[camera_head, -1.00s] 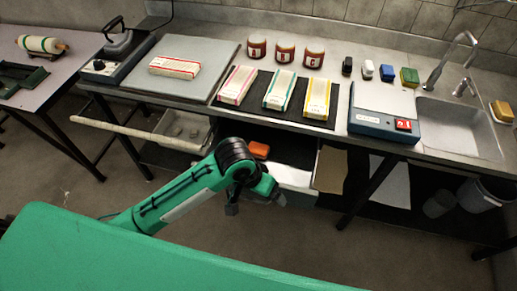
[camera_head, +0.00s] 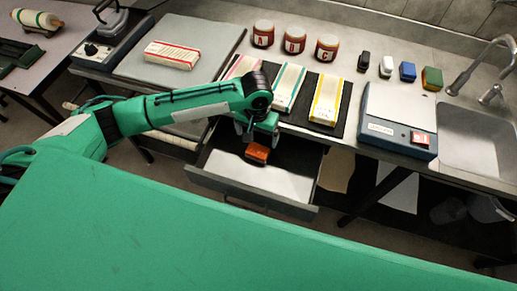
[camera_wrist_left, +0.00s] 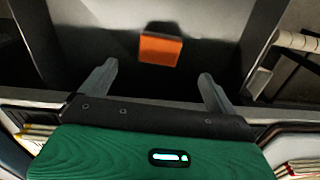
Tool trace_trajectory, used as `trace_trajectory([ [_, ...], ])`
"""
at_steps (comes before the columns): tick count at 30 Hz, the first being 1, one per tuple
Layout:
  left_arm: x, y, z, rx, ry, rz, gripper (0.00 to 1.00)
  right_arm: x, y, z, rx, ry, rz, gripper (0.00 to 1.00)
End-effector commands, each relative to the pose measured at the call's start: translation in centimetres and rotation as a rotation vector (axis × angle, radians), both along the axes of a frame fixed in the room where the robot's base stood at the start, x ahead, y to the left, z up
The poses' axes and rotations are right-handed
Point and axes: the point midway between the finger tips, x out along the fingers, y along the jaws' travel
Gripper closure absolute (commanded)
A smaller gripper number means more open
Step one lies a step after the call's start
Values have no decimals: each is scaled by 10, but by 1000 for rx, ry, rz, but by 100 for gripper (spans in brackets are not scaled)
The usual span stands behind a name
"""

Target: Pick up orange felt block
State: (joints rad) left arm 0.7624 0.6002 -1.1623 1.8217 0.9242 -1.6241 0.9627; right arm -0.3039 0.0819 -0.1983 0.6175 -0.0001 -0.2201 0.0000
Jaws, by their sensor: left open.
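The orange felt block (camera_head: 257,153) lies in an open drawer (camera_head: 234,186) below the table's front edge. In the left wrist view the orange block (camera_wrist_left: 161,49) sits ahead of the fingers, roughly midway between them, on the drawer's floor. My left gripper (camera_head: 256,138) is over the drawer, close to the block in the head view. In the left wrist view my left gripper (camera_wrist_left: 155,82) is open, with nothing between its fingers. Whether it touches the block cannot be told, but a gap shows in the wrist view. My right gripper is not in view.
The table holds several folded cloths, such as the yellow-striped one (camera_head: 326,100), on a dark mat. Three lettered jars (camera_head: 295,40), a blue-based device (camera_head: 398,120) and a sink (camera_head: 475,135) stand farther back or right. The drawer walls surround the block.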

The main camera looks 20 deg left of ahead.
Motion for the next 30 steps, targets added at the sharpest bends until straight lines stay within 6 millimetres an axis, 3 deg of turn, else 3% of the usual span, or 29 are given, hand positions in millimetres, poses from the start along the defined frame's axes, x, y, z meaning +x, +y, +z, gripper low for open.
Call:
trace_trajectory([
  [2,0,0,-16,2,1,1,6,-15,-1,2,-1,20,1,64],
  [5,0,0,-31,-1,0,1,6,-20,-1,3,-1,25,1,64],
  [14,-1,0,-55,0,-1,-1,6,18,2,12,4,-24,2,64],
  [21,-2,1,-90,1,-1,-1,6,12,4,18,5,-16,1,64],
  [30,-2,1,-96,-1,-4,-1,6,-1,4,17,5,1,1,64],
])
